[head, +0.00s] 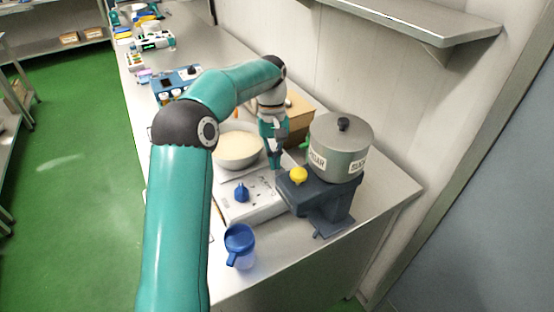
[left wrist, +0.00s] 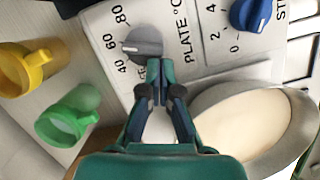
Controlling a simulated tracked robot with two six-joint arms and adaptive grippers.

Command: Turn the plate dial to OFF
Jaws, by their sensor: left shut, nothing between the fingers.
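The grey plate dial (left wrist: 143,42) is on the white hot plate's panel (left wrist: 190,20), beside the printed "PLATE °C" and the marks 40, 60 and 80. In the head view my left gripper (head: 276,162) hides the dial and reaches down over the hot plate (head: 260,205). My right gripper is not in view.
A blue stir knob (left wrist: 250,14) is on the same panel. A wide bowl of pale mix (head: 240,150) stands close to my gripper. A grey sugar pot (head: 340,148), a yellow cup (head: 298,175) and a blue cup (head: 240,245) stand around. A wall shelf (head: 420,25) is above.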

